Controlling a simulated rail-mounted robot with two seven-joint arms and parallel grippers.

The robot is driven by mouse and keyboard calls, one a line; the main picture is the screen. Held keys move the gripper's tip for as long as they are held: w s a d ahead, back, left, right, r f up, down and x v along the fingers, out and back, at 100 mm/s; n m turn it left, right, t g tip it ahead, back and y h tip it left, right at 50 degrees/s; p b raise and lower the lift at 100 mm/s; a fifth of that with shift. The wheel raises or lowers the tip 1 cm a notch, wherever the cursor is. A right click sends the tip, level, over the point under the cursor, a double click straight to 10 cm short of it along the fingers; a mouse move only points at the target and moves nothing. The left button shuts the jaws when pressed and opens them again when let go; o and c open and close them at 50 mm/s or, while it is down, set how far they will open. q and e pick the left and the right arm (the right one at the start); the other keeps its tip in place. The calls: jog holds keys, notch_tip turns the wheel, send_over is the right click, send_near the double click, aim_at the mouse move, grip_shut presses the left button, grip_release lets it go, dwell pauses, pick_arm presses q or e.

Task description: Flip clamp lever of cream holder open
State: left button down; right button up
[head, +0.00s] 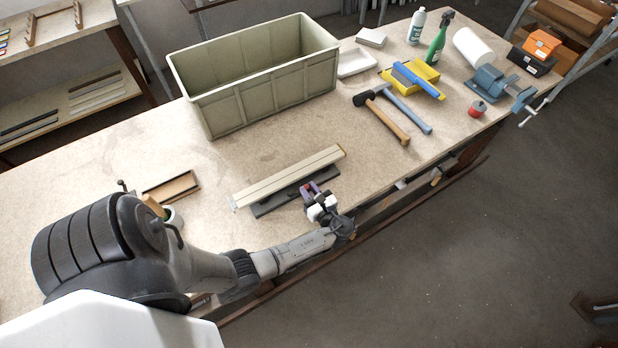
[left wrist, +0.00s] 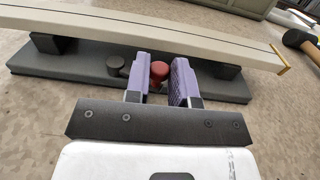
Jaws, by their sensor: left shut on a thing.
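The cream profile (head: 290,175) lies along a dark grey holder (head: 275,206) near the front edge of the bench. In the left wrist view the profile (left wrist: 130,30) rests on raised black supports above the holder's base (left wrist: 60,64). My left gripper (head: 309,189) is at the holder's front side. In the left wrist view its purple fingers (left wrist: 159,76) are closed about the red knob (left wrist: 159,69) of the clamp lever. A round grey post (left wrist: 116,65) stands just left of the knob. The fingers hide most of the lever, so its angle cannot be told. My right gripper is not in view.
A large green-grey crate (head: 250,85) stands behind the profile. A narrow wooden box (head: 170,188) lies to the left. A hammer (head: 385,118), a blue-handled tool (head: 405,108), a red object (head: 477,108) and a vise (head: 495,85) lie to the right.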

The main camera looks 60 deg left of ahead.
pick_arm(q)
jog(key=m+t+p, duration=0.2)
jog(key=t, duration=0.1)
jog(key=s+d+m+t+p, duration=0.1)
jog(key=shift+s+r, duration=0.1)
jog(key=shift+r, duration=0.2)
jog(key=m+t+p, duration=0.1)
jog(key=t, duration=0.1)
jog(key=s+d+m+t+h+p, duration=0.1)
jog(key=t, duration=0.1)
jog(key=shift+s+f, duration=0.1)
jog(key=shift+f, duration=0.05)
jog(key=shift+s+d+f+m+t+h+p, duration=0.1)
jog(key=shift+s+m+t+h+p, duration=0.15)
jog(key=shift+m+t+h, duration=0.5)
jog(key=shift+s+d+m+t+h+p, duration=0.15)
jog(key=shift+s+m+t+h, duration=0.25)
jog(key=shift+m+t, duration=0.45)
jog(key=shift+s+d+f+m+t+h+p, duration=0.1)
jog(key=shift+s+m+t+h+p, duration=0.15)
jog(key=shift+m+t+h, duration=0.55)
jog(key=shift+t, duration=0.3)
jog(key=c, duration=1.3)
grip_release()
jog(key=shift+s, duration=0.15)
